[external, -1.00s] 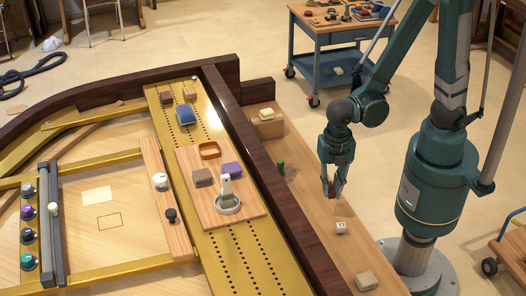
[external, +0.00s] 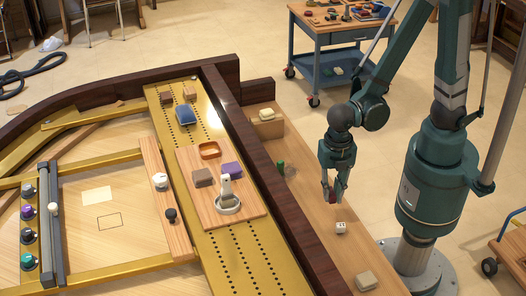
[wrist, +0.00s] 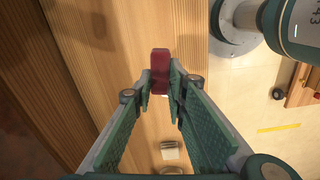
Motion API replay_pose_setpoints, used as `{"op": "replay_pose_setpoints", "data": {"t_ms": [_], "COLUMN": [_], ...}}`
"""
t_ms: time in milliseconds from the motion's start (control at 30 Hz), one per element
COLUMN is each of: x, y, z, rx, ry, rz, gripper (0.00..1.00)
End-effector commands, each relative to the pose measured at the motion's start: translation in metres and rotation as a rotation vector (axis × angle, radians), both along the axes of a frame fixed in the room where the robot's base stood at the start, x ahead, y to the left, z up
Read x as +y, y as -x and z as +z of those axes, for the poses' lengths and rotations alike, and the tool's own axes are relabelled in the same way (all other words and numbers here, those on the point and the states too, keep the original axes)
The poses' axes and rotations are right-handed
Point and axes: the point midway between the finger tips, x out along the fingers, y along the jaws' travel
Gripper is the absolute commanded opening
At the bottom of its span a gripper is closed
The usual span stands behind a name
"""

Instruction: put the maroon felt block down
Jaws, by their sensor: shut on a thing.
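The maroon felt block (wrist: 160,70) is held between the fingertips of my gripper (wrist: 160,82) in the wrist view. It sticks out past the tips. In the external view my gripper (external: 334,198) points down over the wooden shelf (external: 318,228) to the right of the dark rim. There the block (external: 331,196) shows only as a small dark red patch between the fingers. Whether its underside touches the shelf is hard to tell.
A white die-like cube (external: 341,228) and a beige block (external: 366,280) lie nearer on the shelf. A green cylinder (external: 281,168) and a box with a cream block (external: 267,114) stand farther back. A dark wooden rim (external: 262,160) runs along the left.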

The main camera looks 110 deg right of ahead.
Motion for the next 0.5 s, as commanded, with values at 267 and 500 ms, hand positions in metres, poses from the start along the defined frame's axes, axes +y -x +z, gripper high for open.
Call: {"op": "replay_pose_setpoints", "data": {"t_ms": [267, 500], "x": [0.048, 0.094], "y": [-0.015, -0.025], "z": [0.001, 0.001], "rx": [0.000, 0.000], "ry": [0.000, 0.000], "rz": [0.044, 0.083], "gripper": [0.09, 0.09]}}
